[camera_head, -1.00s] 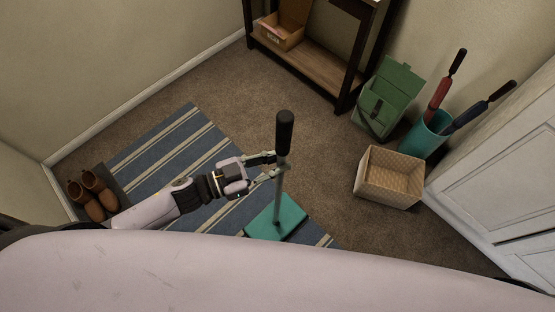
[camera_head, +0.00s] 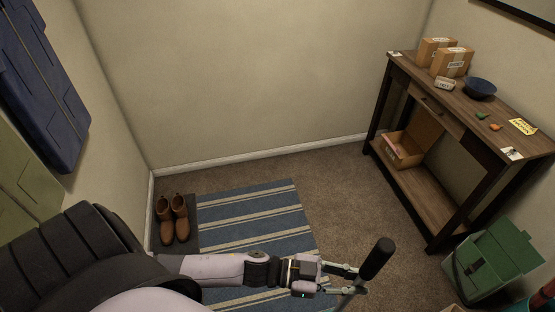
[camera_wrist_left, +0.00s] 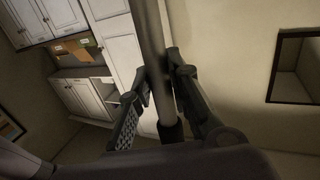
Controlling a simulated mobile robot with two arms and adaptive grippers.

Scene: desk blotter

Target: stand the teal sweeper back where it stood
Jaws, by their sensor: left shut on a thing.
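The teal sweeper shows in the head view only by its black grip (camera_head: 376,259) and the top of its grey pole (camera_head: 349,300); its teal base is below the picture's edge. My left gripper (camera_head: 350,280) is shut on the pole just below the black grip. In the left wrist view the grey pole (camera_wrist_left: 153,50) runs between the two fingers (camera_wrist_left: 158,88). The pole leans in the head view; I cannot tell whether the base touches the floor. My right gripper is in neither view.
A blue striped rug (camera_head: 250,215) lies on the brown carpet, with brown boots (camera_head: 173,218) on a dark mat to its left. A wooden console table (camera_head: 465,105) stands at the right, above an open cardboard box (camera_head: 403,152).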

